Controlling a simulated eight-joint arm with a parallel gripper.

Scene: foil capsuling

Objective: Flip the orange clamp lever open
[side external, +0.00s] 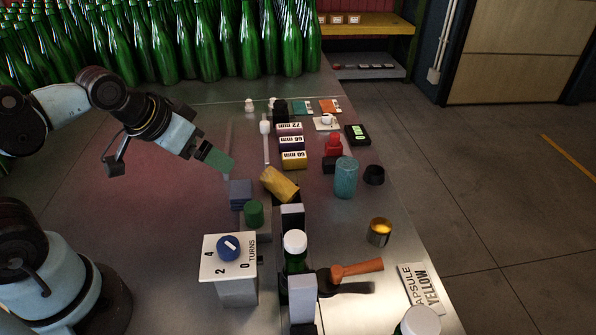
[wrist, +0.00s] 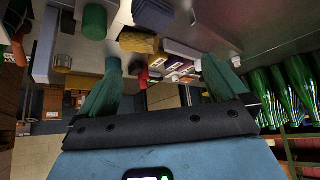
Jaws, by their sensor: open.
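The orange clamp lever (side external: 357,268) sticks out to the right of a dark green bottle with a white cap (side external: 295,242), near the front of the table in the side external view. It lies nearly level, its rounded end to the right. The clamp's grey block (side external: 302,286) stands in front of the bottle. My gripper (side external: 220,162) is up and to the left of the lever, well apart from it, above the table. In the wrist view my gripper (wrist: 161,64) shows two green fingers spread wide with nothing held. I cannot make out the lever surely in the wrist view.
A white dial box (side external: 229,270) with a blue knob stands left of the bottle. A tilted yellow block (side external: 279,184), a green cylinder (side external: 254,213) and a teal cylinder (side external: 346,177) stand behind. A gold cup (side external: 380,232) is right of them. Many green bottles (side external: 205,45) fill the back.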

